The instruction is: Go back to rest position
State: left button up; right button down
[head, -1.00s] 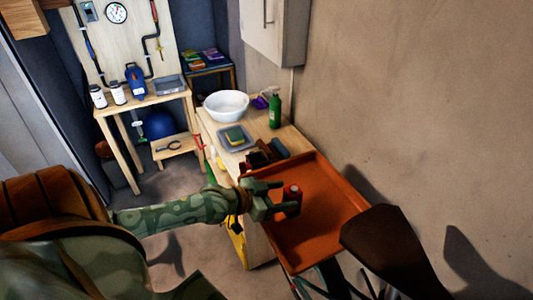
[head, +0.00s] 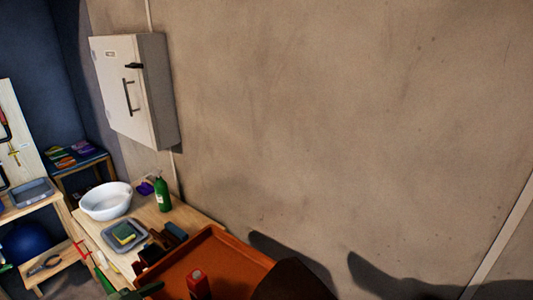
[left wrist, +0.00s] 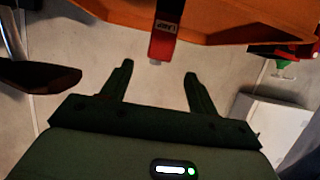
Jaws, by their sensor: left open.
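A red container (head: 198,284) stands in the orange tray (head: 228,252) at the bottom of the head view. In the left wrist view the red container (left wrist: 164,38) has a white label reading "LAMP", and the orange tray (left wrist: 240,25) shows along the top. My left gripper (left wrist: 158,68) is open, with nothing between its fingers; the red container is just beyond the fingertips, apart from them. In the head view only a green part of this gripper shows at the bottom edge, left of the red container. My right gripper is not in view.
A grey wall cabinet (head: 126,95) hangs above. The wall at right is bare.

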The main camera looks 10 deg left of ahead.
pick_arm(q)
jog(key=s+d+f+m+g+y, duration=0.35)
jog(key=s+d, duration=0.25)
jog(key=d, duration=0.2)
jog(key=s+a+r+n+g+y, duration=0.1)
jog(key=s+a+r+g+y, duration=0.2)
jog(key=s+a+y, duration=0.3)
jog(key=s+d+f+g+h+b, duration=0.1)
jog(key=s+d+f+b, duration=0.1)
jog(key=f, duration=0.9)
jog(key=s+d+f+g+h+b, duration=0.1)
jog(key=d+f, duration=0.1)
jog(key=f, duration=0.9)
jog(key=s+d+f+g+h+b, duration=0.1)
jog(key=s+d+f+b, duration=0.1)
jog(key=f, duration=0.9)
jog(key=s+f+n+g+h+b, duration=0.1)
jog(key=s+f+n+g+b, duration=0.1)
jog(key=s+f, duration=1.5)
jog(key=shift+n+b, duration=0.55)
jog(key=shift+b, duration=0.25)
jog(key=shift+f+g, duration=0.1)
jog(key=shift+g, duration=0.15)
